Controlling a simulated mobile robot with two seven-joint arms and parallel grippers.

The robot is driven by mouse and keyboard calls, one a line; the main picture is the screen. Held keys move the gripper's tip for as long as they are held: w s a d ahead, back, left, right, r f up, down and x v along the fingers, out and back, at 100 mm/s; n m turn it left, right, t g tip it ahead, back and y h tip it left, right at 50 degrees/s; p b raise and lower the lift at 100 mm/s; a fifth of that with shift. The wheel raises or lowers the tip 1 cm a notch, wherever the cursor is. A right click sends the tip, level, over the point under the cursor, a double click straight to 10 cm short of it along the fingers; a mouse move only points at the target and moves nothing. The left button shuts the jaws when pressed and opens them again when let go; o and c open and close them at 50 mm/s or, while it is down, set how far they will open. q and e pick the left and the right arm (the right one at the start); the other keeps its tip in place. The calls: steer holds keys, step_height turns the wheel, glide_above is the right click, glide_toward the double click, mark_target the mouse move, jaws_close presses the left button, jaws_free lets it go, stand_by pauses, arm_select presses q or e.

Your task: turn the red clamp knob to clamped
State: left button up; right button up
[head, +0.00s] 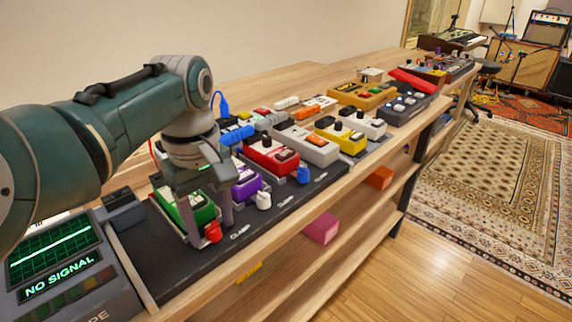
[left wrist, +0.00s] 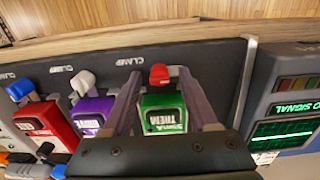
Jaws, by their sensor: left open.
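The red clamp knob (head: 212,231) sits at the front of the green pedal (head: 170,203) on the black board (head: 190,268). It also shows in the left wrist view (left wrist: 158,74), with the green pedal (left wrist: 162,120) behind it. My left gripper (head: 211,236) is open and points down over the pedal's front. Its two fingers stand on either side of the red knob, one left and one right in the left wrist view (left wrist: 157,80). I see a gap on both sides; contact is not clear. A "CLAMP" label lies beside the knob. My right gripper is not in view.
A white knob (head: 264,200) by the purple pedal (head: 246,187) and a blue knob (head: 303,175) by the red pedal (head: 270,158) stand close to the right. A monitor reading "NO SIGNAL" (head: 60,270) stands at left.

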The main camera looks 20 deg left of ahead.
arm_select(q)
jaws_close()
stand_by(0.4)
